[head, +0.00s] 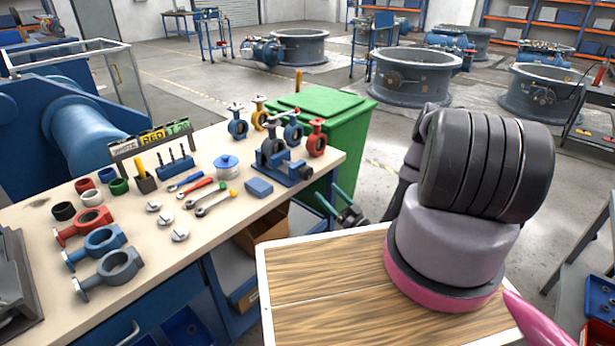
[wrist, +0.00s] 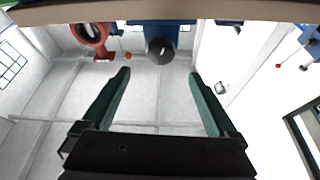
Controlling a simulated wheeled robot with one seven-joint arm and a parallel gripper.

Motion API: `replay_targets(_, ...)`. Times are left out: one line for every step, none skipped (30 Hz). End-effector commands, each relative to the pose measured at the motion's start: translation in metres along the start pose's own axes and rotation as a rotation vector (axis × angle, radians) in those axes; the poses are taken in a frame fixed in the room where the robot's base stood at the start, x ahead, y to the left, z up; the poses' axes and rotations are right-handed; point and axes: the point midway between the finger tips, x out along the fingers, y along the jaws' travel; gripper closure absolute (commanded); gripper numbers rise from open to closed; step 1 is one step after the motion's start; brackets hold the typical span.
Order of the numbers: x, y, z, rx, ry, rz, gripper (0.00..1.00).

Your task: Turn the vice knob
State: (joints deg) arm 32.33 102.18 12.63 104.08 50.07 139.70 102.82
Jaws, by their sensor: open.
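The blue vice (head: 285,168) stands at the right end of the workbench, with a butterfly valve on it. In the wrist view the blue vice body (wrist: 178,27) hangs at the top, and that picture appears upside down. The dark round vice knob (wrist: 160,50) with a pale mark faces the camera there. My gripper (wrist: 159,74) is open and empty, its two green fingers apart, with the knob showing between and beyond the tips. In the head view my gripper (head: 331,198) is off the bench's right edge, to the right of the vice and apart from it.
A red valve (head: 316,138) stands close behind the vice and shows in the wrist view (wrist: 92,38). A green bin (head: 325,105) is behind the bench end. Tools, rings and valves cover the workbench (head: 225,260). A wooden-topped surface (head: 325,285) is in front.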

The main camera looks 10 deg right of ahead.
Motion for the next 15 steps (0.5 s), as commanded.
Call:
replay_targets(0.005,-0.001,0.000,0.001,0.001,-0.003,0.06)
replay_targets(0.009,-0.001,0.000,0.000,0.001,-0.004,0.06)
replay_targets(0.015,0.000,-0.001,-0.002,0.001,-0.004,0.06)
replay_targets(0.019,-0.001,-0.001,-0.002,0.002,-0.005,0.06)
replay_targets(0.025,-0.001,-0.001,-0.002,0.002,-0.006,0.06)
replay_targets(0.033,-0.001,-0.001,-0.003,0.002,-0.007,0.06)
replay_targets(0.039,-0.001,-0.001,-0.003,0.002,-0.007,0.06)
replay_targets(0.045,-0.002,-0.001,-0.003,0.002,-0.008,0.06)
replay_targets(0.053,-0.002,-0.001,-0.003,0.002,-0.007,0.06)
replay_targets(0.059,-0.002,-0.001,-0.004,0.002,-0.008,0.06)
replay_targets(0.065,-0.001,-0.001,-0.004,0.001,-0.008,0.06)
replay_targets(0.072,-0.001,-0.001,-0.004,0.002,-0.008,0.06)
replay_targets(0.076,-0.002,-0.001,-0.004,0.001,-0.008,0.06)
replay_targets(0.081,-0.002,-0.001,-0.004,0.001,-0.007,0.06)
replay_targets(0.087,-0.001,-0.001,-0.005,0.001,-0.007,0.06)
